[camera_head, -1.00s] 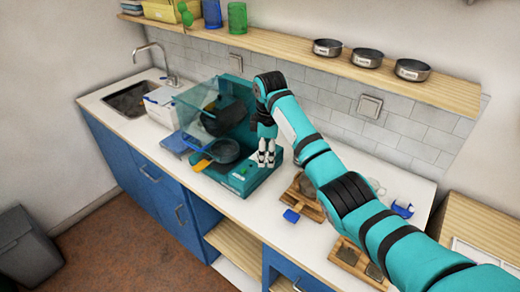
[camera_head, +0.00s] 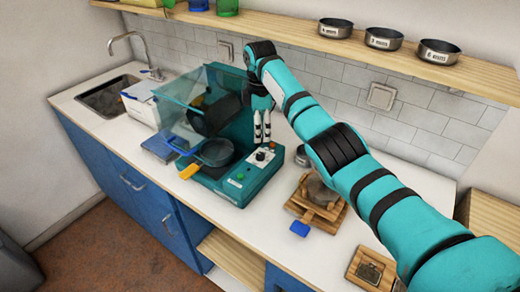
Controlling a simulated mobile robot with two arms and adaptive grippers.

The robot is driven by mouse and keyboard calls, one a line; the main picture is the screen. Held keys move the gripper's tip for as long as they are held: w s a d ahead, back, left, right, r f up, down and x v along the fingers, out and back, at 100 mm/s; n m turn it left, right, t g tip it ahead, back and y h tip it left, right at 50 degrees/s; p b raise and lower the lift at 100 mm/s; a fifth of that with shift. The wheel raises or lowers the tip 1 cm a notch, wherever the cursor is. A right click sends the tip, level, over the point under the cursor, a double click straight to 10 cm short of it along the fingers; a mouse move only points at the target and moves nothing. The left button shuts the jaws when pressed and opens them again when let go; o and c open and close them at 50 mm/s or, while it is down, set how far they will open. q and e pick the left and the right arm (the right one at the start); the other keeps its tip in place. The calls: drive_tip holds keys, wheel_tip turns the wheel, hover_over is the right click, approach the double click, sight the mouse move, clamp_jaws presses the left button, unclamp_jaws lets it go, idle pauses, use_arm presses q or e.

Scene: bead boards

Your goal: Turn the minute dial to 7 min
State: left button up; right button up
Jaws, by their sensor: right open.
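A teal machine (camera_head: 228,186) with a clear raised cover (camera_head: 181,103) stands on the white counter. A small dial (camera_head: 261,156) with a pale face shows on the right part of its base, with a green button (camera_head: 239,177) in front of it. The dial is too small to read its setting. My right gripper (camera_head: 262,140) hangs just above the dial with its fingers pointing down. It is open and empty. I cannot tell whether the fingertips touch the dial. My left gripper is out of view.
A dark pan (camera_head: 217,152) with an orange handle sits at the machine's front. A wooden stand (camera_head: 316,203) and a blue piece (camera_head: 300,228) are to the right. Several metal bowls stand on the shelf (camera_head: 290,33) above. A sink (camera_head: 104,97) is at the left.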

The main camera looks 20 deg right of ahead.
sight(260, 154)
wheel_tip(260, 154, down, 6)
drive_tip(key=shift+w+d+r+p, duration=0.1)
drive_tip(key=shift+p, duration=0.35)
wheel_tip(260, 154, down, 2)
drive_tip(key=shift+f, duration=0.9)
clamp_jaws()
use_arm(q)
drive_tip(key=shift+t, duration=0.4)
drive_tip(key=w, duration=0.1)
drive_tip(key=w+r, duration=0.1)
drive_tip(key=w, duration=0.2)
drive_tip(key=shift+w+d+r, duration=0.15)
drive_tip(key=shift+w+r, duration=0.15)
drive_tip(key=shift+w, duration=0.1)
